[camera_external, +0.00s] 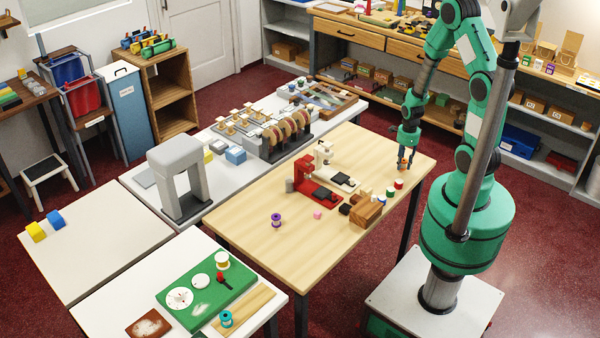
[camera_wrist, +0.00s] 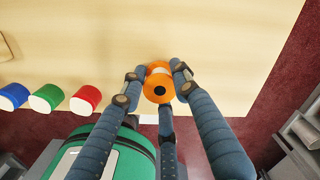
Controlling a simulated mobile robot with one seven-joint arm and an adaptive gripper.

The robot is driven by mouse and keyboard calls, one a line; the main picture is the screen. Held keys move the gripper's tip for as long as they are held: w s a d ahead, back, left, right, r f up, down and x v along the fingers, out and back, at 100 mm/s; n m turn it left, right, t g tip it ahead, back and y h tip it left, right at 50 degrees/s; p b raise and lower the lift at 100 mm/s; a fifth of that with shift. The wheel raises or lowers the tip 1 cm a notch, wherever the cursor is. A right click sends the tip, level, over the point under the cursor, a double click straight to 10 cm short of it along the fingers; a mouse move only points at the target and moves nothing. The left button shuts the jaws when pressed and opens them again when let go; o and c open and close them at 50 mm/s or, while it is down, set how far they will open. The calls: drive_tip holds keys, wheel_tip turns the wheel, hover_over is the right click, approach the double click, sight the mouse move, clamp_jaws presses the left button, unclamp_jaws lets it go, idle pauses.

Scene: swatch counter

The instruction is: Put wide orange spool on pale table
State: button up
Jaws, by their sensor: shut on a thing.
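The orange spool (camera_wrist: 158,90) is between the fingers of my gripper (camera_wrist: 156,77), seen end-on with a dark centre hole. In the external view my gripper (camera_external: 403,164) points down at the right end of the light wood table (camera_external: 250,195), with a small bit of orange (camera_external: 402,166) at its tips. I cannot tell whether the spool touches the tabletop.
Red (camera_external: 398,184), green (camera_external: 390,192) and blue (camera_external: 377,204) spools stand near my gripper. A wooden block (camera_external: 367,212), a red machine (camera_external: 315,188) and a purple spool (camera_external: 276,220) are on the wood table. A grey arch (camera_external: 180,180) stands beyond.

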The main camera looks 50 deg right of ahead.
sight(404, 160)
drive_tip(key=shift+f, duration=0.4)
drive_tip(key=shift+f, duration=0.15)
drive_tip(key=o, duration=1)
drive_tip(key=shift+c, duration=0.2)
wheel_tip(404, 160, up, 12)
drive_tip(key=p, duration=0.2)
drive_tip(key=shift+p, duration=0.4)
